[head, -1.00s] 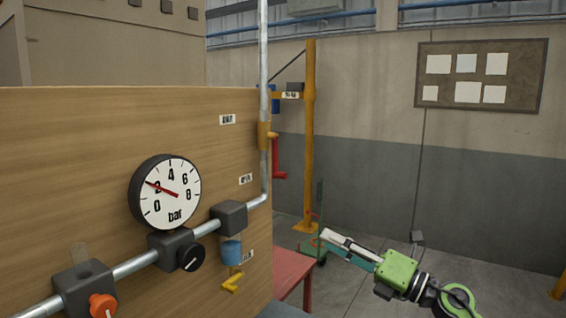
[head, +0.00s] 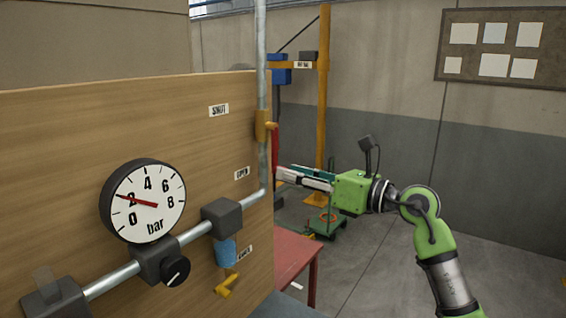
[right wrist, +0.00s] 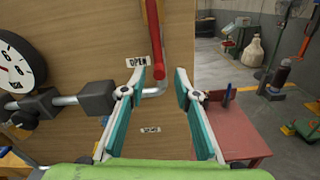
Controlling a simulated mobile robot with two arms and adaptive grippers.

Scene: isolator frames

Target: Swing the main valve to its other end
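The main valve has a yellow body (head: 262,126) on the vertical pipe and a red lever (head: 275,150) that hangs down, beside the OPEN label (head: 242,174). In the right wrist view the red lever (right wrist: 156,38) comes down from the top, its lower end close to the gap between my fingertips. My right gripper (head: 279,174) is open and empty at the lever's lower end; its fingertips (right wrist: 161,78) stand apart. I cannot tell whether the lever tip is between them. The SHUT label (head: 219,110) is higher on the panel. My left gripper is not in view.
A wooden panel (head: 60,150) carries a pressure gauge (head: 143,201) reading about 2 bar, a black knob (head: 175,271) and a small valve with a yellow handle (head: 227,285). A red table (head: 297,255) stands below my right gripper. The floor to the right is open.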

